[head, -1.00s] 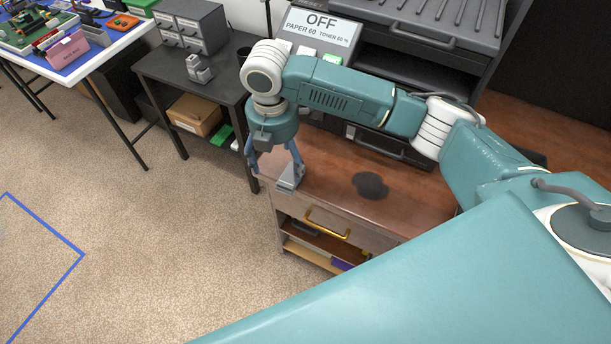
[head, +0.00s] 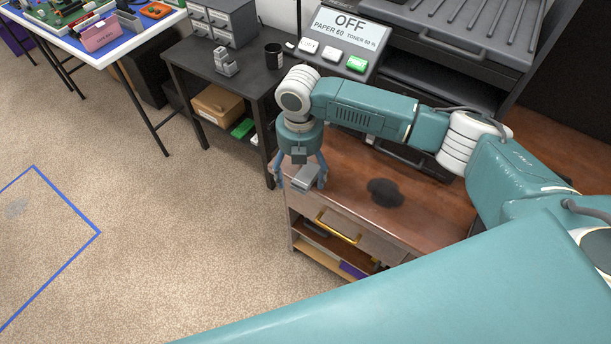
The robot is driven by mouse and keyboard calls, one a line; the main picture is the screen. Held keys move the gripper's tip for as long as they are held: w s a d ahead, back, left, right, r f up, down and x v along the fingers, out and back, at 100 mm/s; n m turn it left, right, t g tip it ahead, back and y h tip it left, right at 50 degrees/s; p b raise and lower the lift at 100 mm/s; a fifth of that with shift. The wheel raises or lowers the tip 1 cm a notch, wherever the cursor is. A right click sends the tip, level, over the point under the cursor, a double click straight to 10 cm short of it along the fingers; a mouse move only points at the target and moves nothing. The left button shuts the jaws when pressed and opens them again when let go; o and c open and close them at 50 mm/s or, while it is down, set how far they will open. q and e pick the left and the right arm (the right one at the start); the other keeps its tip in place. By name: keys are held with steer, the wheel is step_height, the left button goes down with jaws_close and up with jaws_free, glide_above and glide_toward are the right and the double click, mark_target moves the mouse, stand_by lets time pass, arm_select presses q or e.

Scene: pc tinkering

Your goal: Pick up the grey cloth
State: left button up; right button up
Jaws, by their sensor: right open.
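My right gripper (head: 298,181) is open and points down at the cabinet's left end, left of the dark patch. My left gripper is not in view.
A printer with an OFF display (head: 349,30) stands behind the cabinet. A black side table (head: 195,68) holds grey drawers (head: 222,20) and a dark mug (head: 273,55). A workbench (head: 125,45) is at upper left. The carpet (head: 180,240) in front is mostly clear.

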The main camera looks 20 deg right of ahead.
mark_target(301, 174)
steer(key=c, duration=1.2)
steer(key=shift+o, duration=0.2)
step_height(301, 174, up, 18)
steer(key=b, duration=0.1)
steer(key=shift+o, duration=1.3)
steer(key=c, duration=0.7)
